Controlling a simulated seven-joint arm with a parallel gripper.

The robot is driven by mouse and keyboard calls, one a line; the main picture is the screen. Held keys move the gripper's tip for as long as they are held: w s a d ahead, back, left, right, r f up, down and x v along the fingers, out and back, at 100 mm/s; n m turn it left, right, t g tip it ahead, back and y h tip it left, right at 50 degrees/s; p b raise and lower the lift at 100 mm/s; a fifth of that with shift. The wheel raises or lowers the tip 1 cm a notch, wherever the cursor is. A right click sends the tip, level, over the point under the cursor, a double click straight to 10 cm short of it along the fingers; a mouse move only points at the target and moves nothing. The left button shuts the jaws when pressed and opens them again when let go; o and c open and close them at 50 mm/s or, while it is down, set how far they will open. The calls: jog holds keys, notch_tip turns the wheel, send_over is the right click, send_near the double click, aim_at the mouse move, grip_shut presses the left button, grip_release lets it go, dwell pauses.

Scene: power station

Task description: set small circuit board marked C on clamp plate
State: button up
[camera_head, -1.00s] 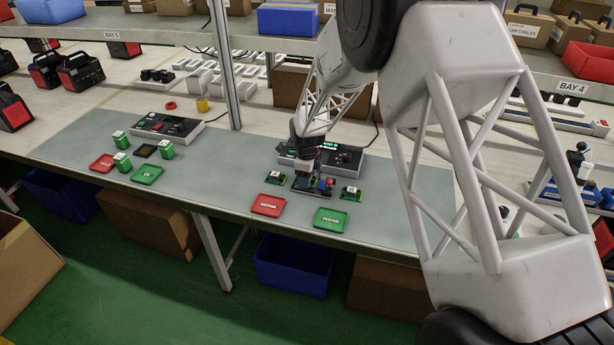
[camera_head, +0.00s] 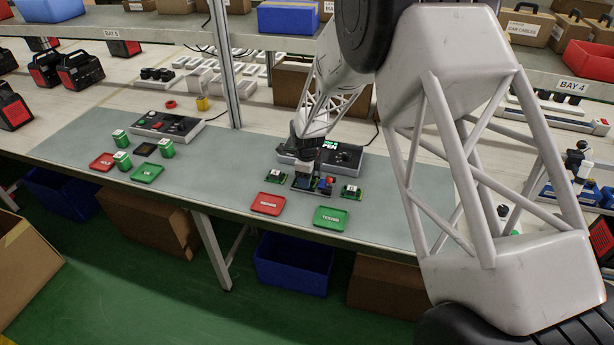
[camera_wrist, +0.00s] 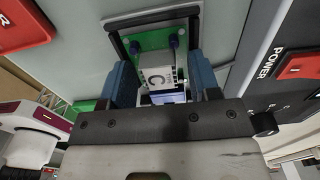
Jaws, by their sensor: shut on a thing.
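The small circuit board marked C (camera_wrist: 158,72) is green with a white label block and dark blue posts at its far corners. My gripper (camera_wrist: 161,80) is shut on it, with a blue finger at each side. In the head view my gripper (camera_head: 300,181) is low over the clamp plate (camera_head: 312,190). In the wrist view the dark rim of the clamp plate (camera_wrist: 108,38) shows around the far end of the board. The board appears to be at or just above the plate; contact underneath is hidden.
A dark tester (camera_head: 345,157) with a lit green display stands behind the plate. Other green boards lie left (camera_head: 275,173) and right (camera_head: 351,192) of it. A red tray (camera_head: 268,204) and a green tray (camera_head: 330,218) lie in front.

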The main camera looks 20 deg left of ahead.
jog(key=o, duration=1)
jog(key=shift+r, duration=3.9)
